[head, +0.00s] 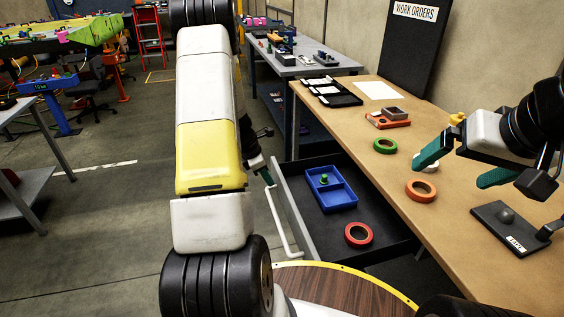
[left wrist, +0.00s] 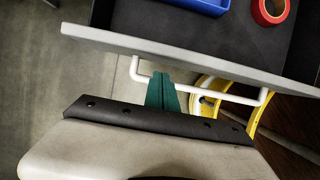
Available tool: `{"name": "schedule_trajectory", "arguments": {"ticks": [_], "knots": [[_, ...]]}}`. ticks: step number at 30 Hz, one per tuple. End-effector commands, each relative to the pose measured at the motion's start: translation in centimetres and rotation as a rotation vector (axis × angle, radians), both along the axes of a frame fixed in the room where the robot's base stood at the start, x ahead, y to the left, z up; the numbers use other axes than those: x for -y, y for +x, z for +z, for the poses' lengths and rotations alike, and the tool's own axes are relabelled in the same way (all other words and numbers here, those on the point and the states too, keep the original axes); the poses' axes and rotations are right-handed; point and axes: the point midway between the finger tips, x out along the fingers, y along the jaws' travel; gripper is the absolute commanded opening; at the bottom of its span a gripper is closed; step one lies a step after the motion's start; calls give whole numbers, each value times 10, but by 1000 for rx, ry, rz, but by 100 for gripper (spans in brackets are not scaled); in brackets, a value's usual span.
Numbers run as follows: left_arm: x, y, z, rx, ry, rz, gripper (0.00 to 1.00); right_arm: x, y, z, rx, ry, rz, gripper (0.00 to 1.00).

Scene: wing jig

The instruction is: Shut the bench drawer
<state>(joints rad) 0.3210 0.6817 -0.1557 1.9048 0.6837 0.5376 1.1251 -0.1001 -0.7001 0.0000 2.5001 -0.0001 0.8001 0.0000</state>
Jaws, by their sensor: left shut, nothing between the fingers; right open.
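The bench drawer (head: 289,206) stands pulled out from under the wooden-topped bench, its grey front panel also in the left wrist view (left wrist: 180,56). A white bar handle (head: 277,228) runs along the front and shows in the left wrist view (left wrist: 225,96). My left gripper (head: 268,179) is shut and empty at the drawer's front. In the left wrist view its green fingers (left wrist: 162,90) overlap the handle bar, tips close to the panel; I cannot tell whether they touch. My right gripper (head: 466,165) is open and empty above the bench top.
Inside the drawer lie a blue tray (head: 331,197) and a red tape roll (head: 358,234). The bench top (head: 455,235) holds green (head: 385,146) and orange (head: 421,190) rings and a dark plate (head: 508,226). Open floor (head: 90,235) lies left of my left arm.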

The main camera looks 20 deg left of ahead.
Motion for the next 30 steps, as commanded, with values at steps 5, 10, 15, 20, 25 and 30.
{"name": "schedule_trajectory", "arguments": {"ticks": [5, 10, 15, 20, 25, 30], "knots": [[10, 6, -29, -2, -1, -1, 0, 0, 0, 0, 0, 0, 0, 97], [15, 10, -45, 0, 0, -2, 0, 0, 0, 0, 0, 0, 0, 97], [16, 11, -50, 1, 2, -1, 0, 0, 0, 0, 0, 0, 0, 97], [17, 11, -50, 2, 1, -2, 0, 0, 0, 0, 0, 0, 0, 97], [18, 12, -49, 2, 1, -2, 0, 0, 0, 0, 0, 0, 0, 97], [28, 19, -49, 2, 0, -6, 0, 0, 0, 0, 0, 0, 0, 97]]}}
